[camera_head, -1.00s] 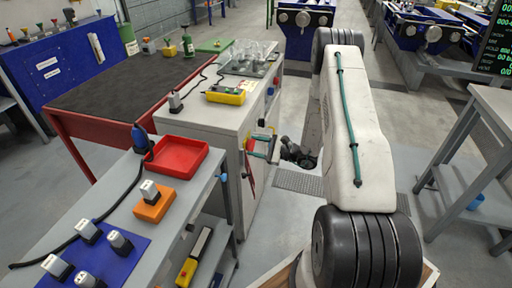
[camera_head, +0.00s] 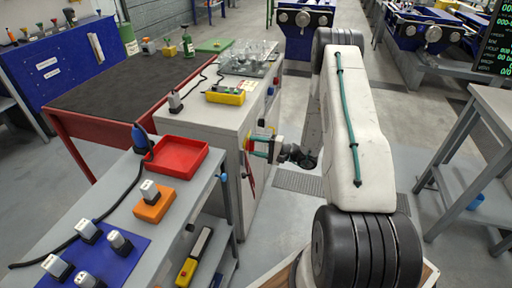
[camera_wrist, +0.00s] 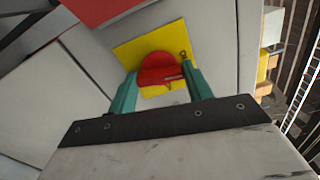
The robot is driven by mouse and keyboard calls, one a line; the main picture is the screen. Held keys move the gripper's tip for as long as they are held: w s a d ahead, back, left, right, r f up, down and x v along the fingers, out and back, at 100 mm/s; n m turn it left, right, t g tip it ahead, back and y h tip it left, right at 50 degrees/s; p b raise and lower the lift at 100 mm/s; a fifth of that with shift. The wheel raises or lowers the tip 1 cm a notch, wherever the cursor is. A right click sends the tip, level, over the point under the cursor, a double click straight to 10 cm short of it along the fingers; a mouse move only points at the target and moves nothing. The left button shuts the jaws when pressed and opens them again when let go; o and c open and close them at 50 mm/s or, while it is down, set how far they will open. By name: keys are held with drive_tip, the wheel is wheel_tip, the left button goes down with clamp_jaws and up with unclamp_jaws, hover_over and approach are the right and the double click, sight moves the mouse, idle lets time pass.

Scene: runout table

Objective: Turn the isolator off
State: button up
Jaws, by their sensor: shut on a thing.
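The isolator is a round red knob (camera_wrist: 160,67) on a square yellow plate (camera_wrist: 130,53), fixed to the side of the grey cabinet. My gripper (camera_wrist: 162,82) has its two green fingers on either side of the knob, shut on it. In the wrist view the plate is tilted relative to my gripper. Part of the knob's face is hidden by the fingers.
The grey cabinet (camera_head: 232,135) carries a yellow box (camera_head: 226,97) and glassware on top. A red tray (camera_head: 177,156) and an orange block (camera_head: 153,208) sit on the near bench. A grey table (camera_head: 490,140) stands at the right.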

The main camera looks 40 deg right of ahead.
drive_tip(key=shift+s+n, duration=0.1)
drive_tip(key=shift+n, duration=0.6)
drive_tip(key=shift+f, duration=0.1)
drive_tip(key=o, duration=1)
drive_tip(key=v, duration=0.7)
drive_tip(key=shift+s+d, duration=0.25)
drive_tip(key=shift+s, duration=0.1)
